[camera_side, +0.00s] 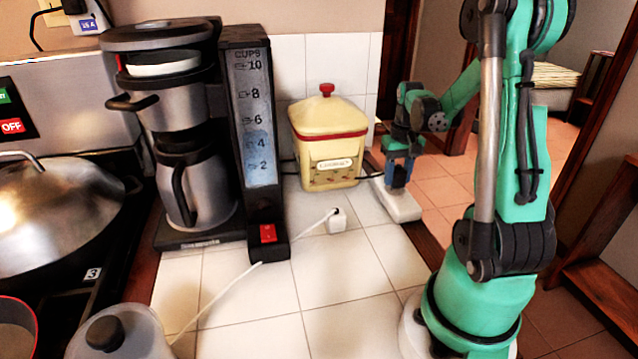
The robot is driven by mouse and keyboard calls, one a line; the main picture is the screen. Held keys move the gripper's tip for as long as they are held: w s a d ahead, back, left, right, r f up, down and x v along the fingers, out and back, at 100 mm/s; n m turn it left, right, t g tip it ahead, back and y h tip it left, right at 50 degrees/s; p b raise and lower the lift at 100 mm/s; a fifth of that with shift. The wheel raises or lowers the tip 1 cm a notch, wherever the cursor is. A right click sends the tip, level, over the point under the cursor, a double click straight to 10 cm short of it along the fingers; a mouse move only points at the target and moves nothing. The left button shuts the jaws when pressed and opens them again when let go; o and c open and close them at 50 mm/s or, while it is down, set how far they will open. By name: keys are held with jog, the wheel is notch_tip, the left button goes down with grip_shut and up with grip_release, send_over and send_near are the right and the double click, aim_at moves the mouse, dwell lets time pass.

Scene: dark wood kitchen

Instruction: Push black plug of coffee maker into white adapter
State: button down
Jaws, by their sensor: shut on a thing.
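My gripper (398,180) is at the right edge of the tiled counter, pointing down with its fingers shut. It is over a white adapter block (404,208), which lies at the counter's edge. The black plug is between the fingers and mostly hidden by them. A black cord (369,177) runs to it from behind the cream canister. I cannot tell how far the plug is in the block's socket. The coffee maker (180,85), black and silver, stands at the left with a red switch on its front.
A cream canister (328,145) with a red rim stands left of my gripper. A small white cube plug (337,222) on a white cord lies on the tiles. A lidded pan (60,215) is at far left. The front tiles are mostly clear.

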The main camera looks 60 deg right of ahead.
jog(key=shift+f, duration=0.5)
jog(key=shift+c, duration=1.8)
grip_release()
jog(key=shift+r, duration=2.75)
jog(key=w+a+r+n+t, duration=0.1)
jog(key=w+a+n+t, duration=0.1)
jog(key=a, duration=0.6)
jog(key=w+a+r+n+t, duration=0.2)
jog(key=w+a+n, duration=0.1)
jog(key=a, duration=0.6)
jog(key=w+a+r+n+t, duration=0.1)
jog(key=w+a+n+t, duration=0.1)
jog(key=a, duration=0.7)
jog(key=shift+w+r+n+t, duration=0.3)
jog(key=shift+n+t, duration=0.3)
jog(key=shift+n, duration=0.4)
